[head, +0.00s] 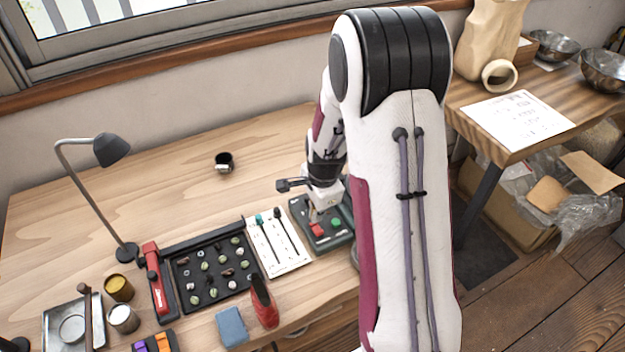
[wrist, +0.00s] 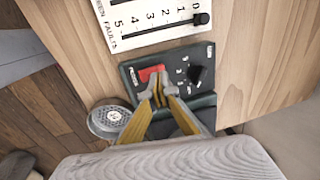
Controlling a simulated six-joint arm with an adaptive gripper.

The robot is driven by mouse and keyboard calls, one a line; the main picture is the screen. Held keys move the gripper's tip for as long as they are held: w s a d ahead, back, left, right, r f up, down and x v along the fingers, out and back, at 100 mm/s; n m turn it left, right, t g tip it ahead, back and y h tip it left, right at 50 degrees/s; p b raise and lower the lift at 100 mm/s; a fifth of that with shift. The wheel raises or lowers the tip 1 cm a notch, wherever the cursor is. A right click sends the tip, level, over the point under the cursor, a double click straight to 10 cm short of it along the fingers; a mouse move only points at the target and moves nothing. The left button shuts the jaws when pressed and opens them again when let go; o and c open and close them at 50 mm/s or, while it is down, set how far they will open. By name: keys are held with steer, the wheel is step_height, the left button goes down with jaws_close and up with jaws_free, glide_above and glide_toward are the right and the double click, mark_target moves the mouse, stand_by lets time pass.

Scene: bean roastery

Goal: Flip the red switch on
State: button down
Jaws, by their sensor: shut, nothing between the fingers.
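The red switch (head: 317,230) sits on a dark green control box (head: 341,240) near the front edge of the table. The wrist view shows the switch (wrist: 149,72) beside a black knob (wrist: 198,75) on the box's face. My gripper (head: 313,215) is shut and empty, pointing down over the box. In the wrist view its fingertips (wrist: 158,89) are right by the red switch and cover part of it. I cannot tell whether they touch it, or which way the switch is set. A green part (head: 336,222) also shows on the box.
A white scale panel with sliders (head: 279,243) lies just left of the box, and a black tray of beans (head: 216,288) beyond it. A red-handled tool (head: 263,302) stands near the tray. A round metal strainer (wrist: 107,121) is close to the box. The table behind is mostly clear.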

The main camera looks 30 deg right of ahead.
step_height(320, 180, up, 12)
steer(key=w, duration=0.2)
steer(key=shift+f, duration=0.2)
stand_by(0.7)
steer(key=s+a+r+n+t, duration=0.1)
steer(key=s+a+r+n, duration=0.2)
steer(key=s+r+n, duration=0.2)
steer(key=s+a+r+n+t, duration=0.1)
steer(key=s+a+r+n, duration=0.3)
steer(key=s+n, duration=0.3)
steer(key=s+a+r+n+t, duration=0.1)
steer(key=s+a+r+n, duration=0.3)
steer(key=s, duration=1)
step_height(320, 180, up, 3)
steer(key=shift+f+n+t, duration=0.2)
steer(key=shift+n+t, duration=0.1)
steer(key=shift+n, duration=0.7)
steer(key=shift+a, duration=0.1)
stand_by(0.9)
